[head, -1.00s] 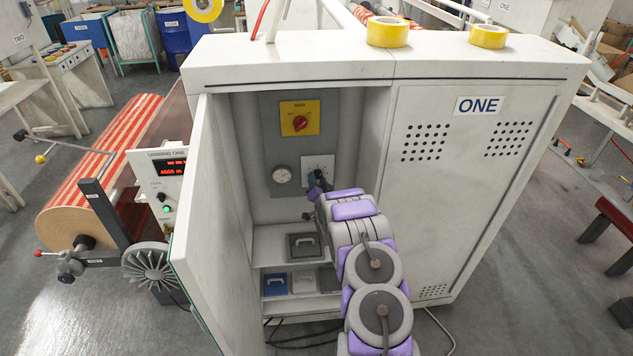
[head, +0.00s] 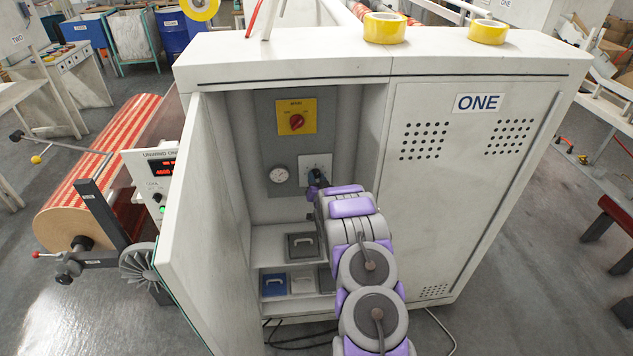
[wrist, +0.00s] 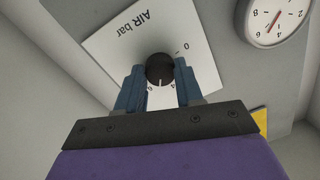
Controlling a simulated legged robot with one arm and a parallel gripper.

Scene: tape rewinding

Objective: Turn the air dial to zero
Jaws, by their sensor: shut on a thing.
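The air dial is a round black knob (wrist: 160,66) on a white plate (wrist: 108,50) marked "AIR bar" with a number scale. In the wrist view, upside down, a short white mark on the knob's edge points down towards the numbers near 4 and 6, away from the 0. My gripper (wrist: 159,84) has its blue fingers on both sides of the knob and is shut on it. In the head view the white plate (head: 317,160) is inside the open cabinet, and my gripper (head: 316,180) covers most of the dial.
A round gauge (head: 278,174) sits left of the plate, with a red switch on a yellow panel (head: 296,117) above. The open cabinet door (head: 205,215) stands to the left. Shelves with a grey case (head: 302,246) and a blue case (head: 274,284) are below.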

